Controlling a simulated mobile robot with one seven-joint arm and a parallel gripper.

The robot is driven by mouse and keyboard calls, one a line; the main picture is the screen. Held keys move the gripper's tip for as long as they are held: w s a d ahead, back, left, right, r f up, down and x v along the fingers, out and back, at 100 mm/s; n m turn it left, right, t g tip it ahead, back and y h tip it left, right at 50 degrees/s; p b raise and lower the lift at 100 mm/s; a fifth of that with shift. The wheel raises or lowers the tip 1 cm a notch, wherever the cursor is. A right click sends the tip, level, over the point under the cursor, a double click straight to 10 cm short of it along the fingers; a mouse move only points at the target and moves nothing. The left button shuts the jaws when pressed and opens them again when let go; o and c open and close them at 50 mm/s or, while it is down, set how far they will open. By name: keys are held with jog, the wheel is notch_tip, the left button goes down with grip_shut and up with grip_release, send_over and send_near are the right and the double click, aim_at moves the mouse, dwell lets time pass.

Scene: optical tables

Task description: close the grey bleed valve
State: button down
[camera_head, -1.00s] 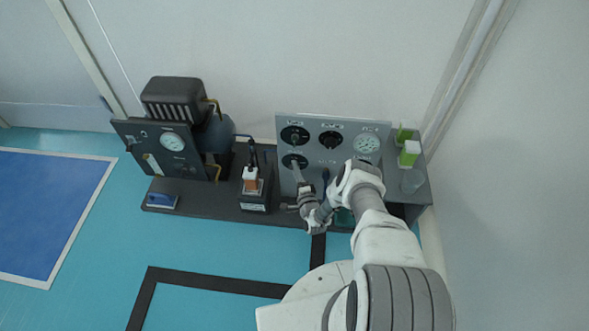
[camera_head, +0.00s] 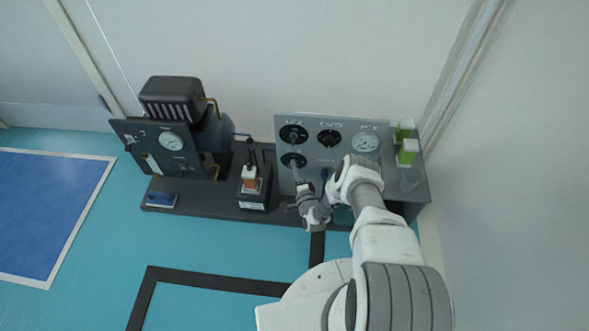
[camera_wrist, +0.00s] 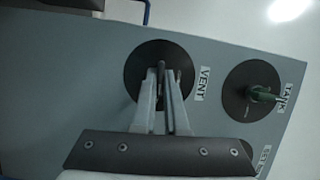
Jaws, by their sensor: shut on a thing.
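The grey bleed valve (camera_wrist: 162,66) has a thin grey handle on a round black dial labelled VENT. In the head view its dial (camera_head: 289,160) is the lower left one on the grey panel (camera_head: 375,127). My gripper (camera_wrist: 161,78) reaches to this dial, with its two fingers either side of the handle and shut on it. In the head view my gripper (camera_head: 297,173) partly covers the dial. The fingers hide part of the handle.
A green-handled valve (camera_wrist: 261,95) labelled TANK sits close beside the VENT dial. A black knob (camera_head: 330,138) and a gauge (camera_head: 366,142) are on the same panel. An orange-and-white switch (camera_head: 250,180) and a dark compressor unit (camera_head: 173,97) stand to the left.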

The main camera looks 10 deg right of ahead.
jog(key=shift+w+a+r+n+g+h+p, duration=0.15)
jog(key=shift+n+g+h, duration=0.65)
jog(key=shift+n, duration=1.3)
jog(key=shift+s+a+n+g+h+p, duration=0.1)
jog(key=shift+n+g+h, duration=0.75)
jog(key=shift+n, duration=1.25)
jog(key=shift+w+a+r+n+g+h+p, duration=0.15)
jog(key=shift+n+g+h, duration=0.65)
jog(key=shift+n, duration=1.3)
jog(key=shift+s+h, duration=0.1)
jog(key=shift+h, duration=0.15)
jog(key=c, duration=1)
grip_release()
jog(key=shift+o, duration=0.2)
jog(key=shift+s, duration=0.1)
